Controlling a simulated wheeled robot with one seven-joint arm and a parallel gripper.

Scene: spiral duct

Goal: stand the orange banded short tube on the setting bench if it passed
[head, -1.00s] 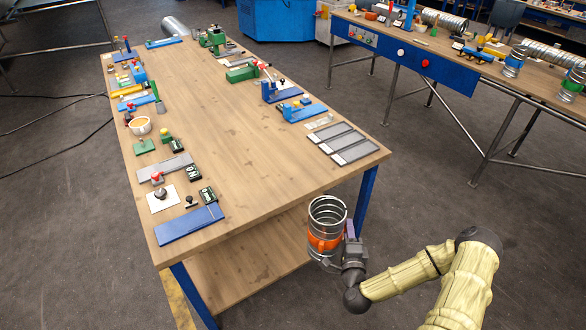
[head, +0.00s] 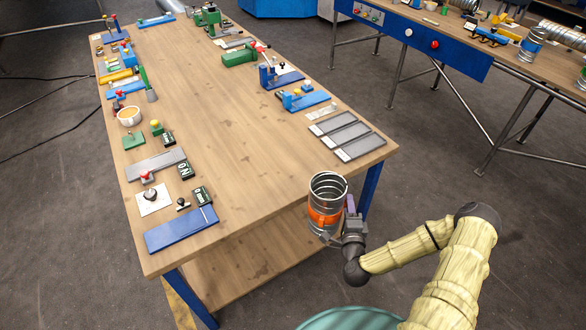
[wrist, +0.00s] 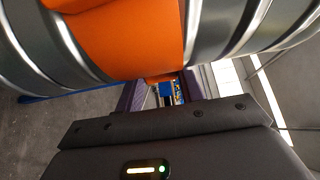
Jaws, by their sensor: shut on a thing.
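The orange banded short tube (head: 324,214) is a ribbed grey metal duct piece with an orange band round its middle. It is upright in my gripper (head: 346,216), just off the near right corner of the wooden bench (head: 225,180). In the wrist view the tube's orange band (wrist: 140,40) fills the upper part of the picture. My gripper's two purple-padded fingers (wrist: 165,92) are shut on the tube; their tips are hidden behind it. A green light shows on the gripper body. I cannot tell from these frames whether this bench is the setting bench.
Grey plates (head: 345,136) lie near the bench's right edge. Small tools and a blue plate (head: 181,229) line its left edge. The bench's middle is clear. Another bench (head: 420,35) with blue-banded tubes (head: 531,43) stands at the back right.

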